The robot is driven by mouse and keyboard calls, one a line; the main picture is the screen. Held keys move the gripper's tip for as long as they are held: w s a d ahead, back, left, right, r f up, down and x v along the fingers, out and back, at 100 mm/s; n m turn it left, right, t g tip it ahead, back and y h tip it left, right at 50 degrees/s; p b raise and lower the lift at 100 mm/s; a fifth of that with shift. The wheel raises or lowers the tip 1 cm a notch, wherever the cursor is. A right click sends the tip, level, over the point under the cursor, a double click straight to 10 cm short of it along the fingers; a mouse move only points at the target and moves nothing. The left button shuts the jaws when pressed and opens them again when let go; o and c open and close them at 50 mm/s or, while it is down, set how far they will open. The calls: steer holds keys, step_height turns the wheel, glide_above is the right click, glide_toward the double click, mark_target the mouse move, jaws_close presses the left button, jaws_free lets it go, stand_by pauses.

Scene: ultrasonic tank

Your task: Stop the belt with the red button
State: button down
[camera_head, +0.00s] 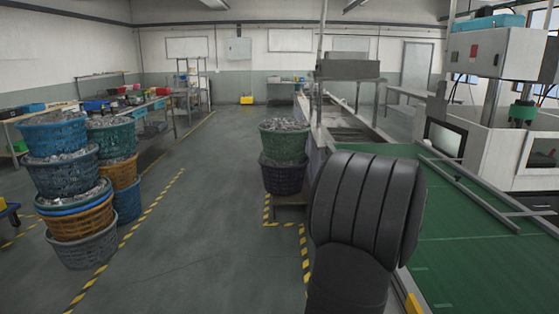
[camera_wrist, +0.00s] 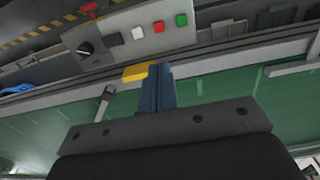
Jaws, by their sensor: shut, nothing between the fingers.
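The tips appear below the red square button in the picture, with a visible gap. The green belt (camera_head: 470,235) also shows in the wrist view (camera_wrist: 215,95). The head view does not show the buttons.
A yellow block (camera_wrist: 135,73) sits on the belt's edge rail beside my fingertips. A metal guide bar (camera_head: 470,195) lies over the belt. Stacked baskets (camera_head: 285,140) stand left of the belt line, and more baskets (camera_head: 75,215) stand further left. Open floor lies between.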

steer(key=shift+f, duration=0.1)
step_height(320, 180, down, 7)
steer(key=s+m+t+y, duration=0.1)
steer(key=m+t, duration=0.5)
steer(key=t, duration=0.3)
steer(key=shift+s+d+m+y, duration=0.2)
steer(key=shift+m+y, duration=0.2)
steer(key=shift+f, duration=4.35)
steer(key=shift+f, duration=0.15)
steer(key=shift+f, duration=0.3)
